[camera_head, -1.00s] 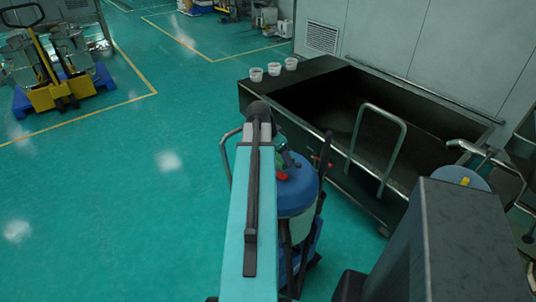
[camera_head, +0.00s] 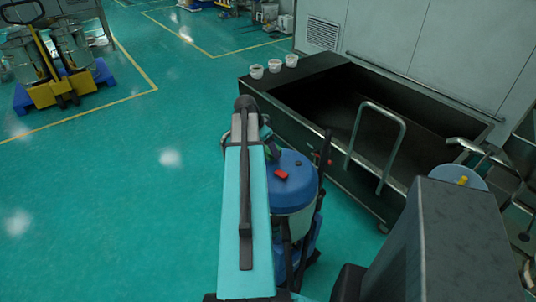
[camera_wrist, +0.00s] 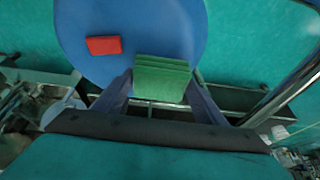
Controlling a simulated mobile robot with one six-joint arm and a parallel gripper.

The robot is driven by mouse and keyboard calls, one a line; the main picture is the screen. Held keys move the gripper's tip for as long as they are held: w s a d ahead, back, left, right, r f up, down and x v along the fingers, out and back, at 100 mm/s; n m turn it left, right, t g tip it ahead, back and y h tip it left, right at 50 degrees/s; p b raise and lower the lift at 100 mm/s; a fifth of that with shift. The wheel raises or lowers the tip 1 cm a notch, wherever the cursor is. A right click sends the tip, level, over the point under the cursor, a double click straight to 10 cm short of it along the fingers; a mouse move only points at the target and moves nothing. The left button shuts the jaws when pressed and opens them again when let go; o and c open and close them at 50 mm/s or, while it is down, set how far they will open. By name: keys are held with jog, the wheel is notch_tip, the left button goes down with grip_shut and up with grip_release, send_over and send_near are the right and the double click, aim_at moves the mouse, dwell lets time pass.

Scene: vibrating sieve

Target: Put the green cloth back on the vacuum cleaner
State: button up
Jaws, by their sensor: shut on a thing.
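The vacuum cleaner (camera_head: 294,190) stands upright on the floor in the head view, with a round blue lid and a red switch on top. Its lid (camera_wrist: 85,18) and red switch (camera_wrist: 103,45) also show in the wrist view. My gripper (camera_wrist: 160,85) is shut on the green cloth (camera_wrist: 160,72), a small folded stack between its two fingers. In the wrist view the cloth overlaps the lid's edge; I cannot tell whether it touches. In the head view my arm hides most of the gripper, which is near the lid's far left edge.
A dark open-topped trough (camera_head: 310,130) with a metal rail stands beside and behind the vacuum cleaner. Several white cups (camera_head: 274,65) sit on its far left corner. A yellow pallet jack (camera_head: 55,80) with drums is far left. The green floor on the left is clear.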

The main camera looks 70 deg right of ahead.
jog(key=shift+f+p, duration=0.7)
jog(key=shift+f, duration=1)
jog(key=shift+f, duration=0.15)
jog(key=o, duration=1)
jog(key=shift+c, duration=0.2)
jog(key=shift+r, duration=0.25)
jog(key=b+v, duration=0.2)
jog(key=v, duration=0.9)
jog(key=shift+a+r, duration=0.15)
jog(key=shift+r, duration=0.25)
